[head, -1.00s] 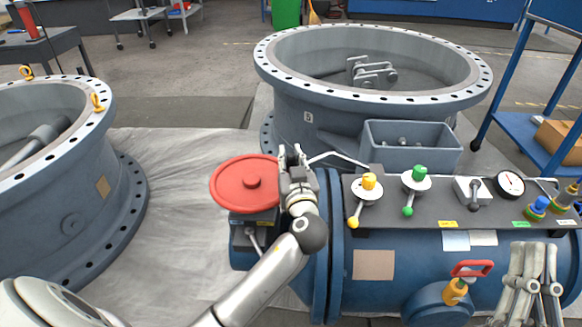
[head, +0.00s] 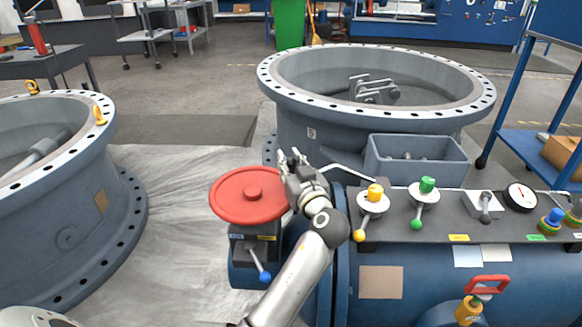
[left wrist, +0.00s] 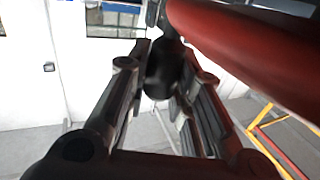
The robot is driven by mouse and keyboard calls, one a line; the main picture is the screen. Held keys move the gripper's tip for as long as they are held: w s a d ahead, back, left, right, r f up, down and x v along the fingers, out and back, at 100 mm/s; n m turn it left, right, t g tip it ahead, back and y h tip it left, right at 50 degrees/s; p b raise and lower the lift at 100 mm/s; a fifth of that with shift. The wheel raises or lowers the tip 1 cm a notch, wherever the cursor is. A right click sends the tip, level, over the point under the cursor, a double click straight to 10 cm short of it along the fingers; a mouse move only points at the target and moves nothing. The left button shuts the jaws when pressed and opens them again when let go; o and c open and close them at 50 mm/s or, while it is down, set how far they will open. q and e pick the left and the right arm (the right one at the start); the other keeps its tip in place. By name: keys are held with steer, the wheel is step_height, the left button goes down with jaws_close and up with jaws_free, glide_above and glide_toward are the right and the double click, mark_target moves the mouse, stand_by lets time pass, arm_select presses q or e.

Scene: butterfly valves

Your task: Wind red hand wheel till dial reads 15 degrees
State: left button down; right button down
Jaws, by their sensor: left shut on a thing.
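The red hand wheel (head: 249,197) lies nearly level on a gearbox (head: 254,246) at the left end of the blue pipe body. My left gripper (head: 288,158) is at the wheel's right rim, its fingers pointing up and left. In the left wrist view, the fingers (left wrist: 163,85) are on either side of a dark knob (left wrist: 164,68), close beside the red wheel rim (left wrist: 255,50). They are shut on this knob. A round white dial (head: 520,197) stands on the grey panel at right; its reading is too small to tell. My right gripper is out of view.
The panel carries a yellow-knobbed valve (head: 374,196), a green-knobbed valve (head: 425,190) and a grey lever (head: 484,205). A grey bin (head: 417,170) stands behind it. Large flanged valve bodies stand at left (head: 75,190) and behind (head: 330,130). A blue-tipped lever (head: 258,262) hangs below the wheel.

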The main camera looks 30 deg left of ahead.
arm_select(q)
steer(key=shift+w+a+r, duration=0.1)
steer(key=shift+a+r, duration=0.05)
stand_by(0.5)
steer(key=c, duration=1.3)
jaws_free()
steer(key=shift+o, duration=0.2)
steer(key=shift+s+d, duration=0.2)
steer(key=shift+d, duration=0.1)
steer(key=v, duration=0.7)
steer(key=shift+a, duration=0.1)
